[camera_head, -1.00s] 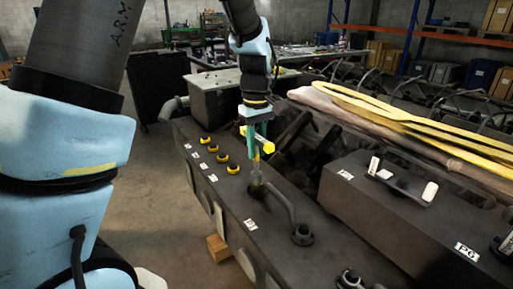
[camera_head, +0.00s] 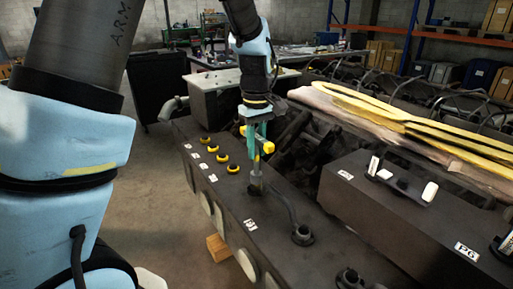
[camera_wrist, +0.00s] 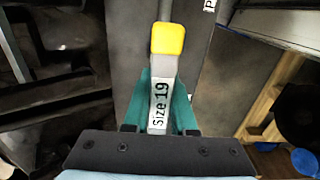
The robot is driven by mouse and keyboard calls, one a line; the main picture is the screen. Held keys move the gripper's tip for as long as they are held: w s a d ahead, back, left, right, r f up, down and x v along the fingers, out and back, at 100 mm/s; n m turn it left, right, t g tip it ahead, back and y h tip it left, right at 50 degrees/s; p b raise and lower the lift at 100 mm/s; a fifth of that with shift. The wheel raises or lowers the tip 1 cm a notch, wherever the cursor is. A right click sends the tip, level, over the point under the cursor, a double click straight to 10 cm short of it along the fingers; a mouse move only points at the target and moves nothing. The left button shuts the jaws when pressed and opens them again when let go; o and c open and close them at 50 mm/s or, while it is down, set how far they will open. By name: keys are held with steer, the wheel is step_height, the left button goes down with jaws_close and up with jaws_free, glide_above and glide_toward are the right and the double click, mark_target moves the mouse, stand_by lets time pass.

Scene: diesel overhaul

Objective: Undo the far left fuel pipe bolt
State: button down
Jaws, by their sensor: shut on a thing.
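My gripper (camera_head: 257,131) has its teal fingers shut on a T-handled socket wrench (camera_head: 265,147) with yellow ends. In the wrist view the wrench handle (camera_wrist: 162,95) sits between the teal fingers (camera_wrist: 160,112) and reads "Size 19", with a yellow tip at the top. The wrench stands about upright, its grey lower end at the far end of a dark curved fuel pipe (camera_head: 287,212) on the dark engine block (camera_head: 280,257). The bolt under the wrench is hidden, so I cannot tell how fully the socket sits on it.
Several yellow-ringed caps (camera_head: 222,156) line the block's left side. A raised block with a "PG" label (camera_head: 466,252) stands at right. Yellow strips (camera_head: 420,125) lie behind it. A grey box (camera_head: 222,97) stands behind my gripper. Open floor (camera_head: 150,215) lies at left.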

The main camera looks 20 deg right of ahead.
steer(key=shift+r, duration=1.75)
steer(key=shift+r, duration=0.1)
step_height(320, 180, up, 6)
steer(key=shift+f, duration=0.1)
steer(key=s+a, duration=0.4)
steer(key=s, duration=0.1)
steer(key=shift+a+b, duration=0.4)
steer(key=shift+b, duration=0.05)
